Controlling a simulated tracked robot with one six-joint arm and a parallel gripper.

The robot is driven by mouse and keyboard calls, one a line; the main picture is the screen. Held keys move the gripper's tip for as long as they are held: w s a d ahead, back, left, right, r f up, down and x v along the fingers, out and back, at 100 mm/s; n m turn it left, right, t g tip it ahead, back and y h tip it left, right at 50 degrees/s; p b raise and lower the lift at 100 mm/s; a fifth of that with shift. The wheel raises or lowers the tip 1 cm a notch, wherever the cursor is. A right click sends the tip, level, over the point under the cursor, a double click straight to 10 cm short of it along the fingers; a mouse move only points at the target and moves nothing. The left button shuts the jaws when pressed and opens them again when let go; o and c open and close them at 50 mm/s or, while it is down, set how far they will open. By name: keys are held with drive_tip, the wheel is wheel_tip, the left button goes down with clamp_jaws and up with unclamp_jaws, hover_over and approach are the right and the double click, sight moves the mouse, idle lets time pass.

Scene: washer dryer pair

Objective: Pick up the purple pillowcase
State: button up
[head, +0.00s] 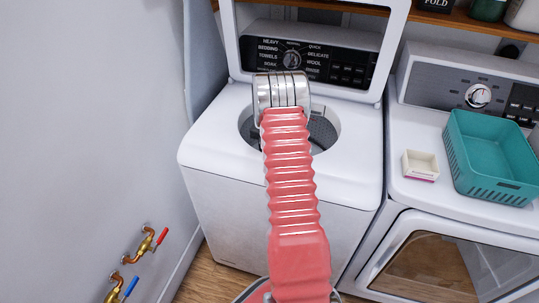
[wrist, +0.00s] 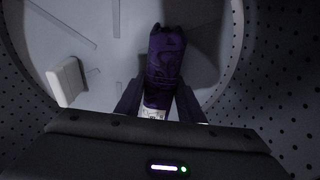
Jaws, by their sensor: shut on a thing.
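The purple pillowcase (wrist: 165,58) shows in the wrist view as a dark purple bundle, upright in the picture, with a small white label at its lower end. My gripper (wrist: 158,103) is shut on its lower end, one finger on each side. The gripper is down inside the washer drum (wrist: 105,45), whose perforated wall curves around it. In the head view my arm reaches into the open top of the washer (head: 225,127), and the arm hides the gripper and the pillowcase.
A pale block-like piece (wrist: 68,82) stands in the drum to the left. The washer's raised lid (head: 398,40) stands open behind my arm. The dryer to the right carries a teal basket (head: 490,188) and a small white box (head: 420,165). Wall taps (head: 147,243) are at the lower left.

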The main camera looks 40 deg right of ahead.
wheel_tip(320, 180, up, 9)
idle(0.4)
idle(0.4)
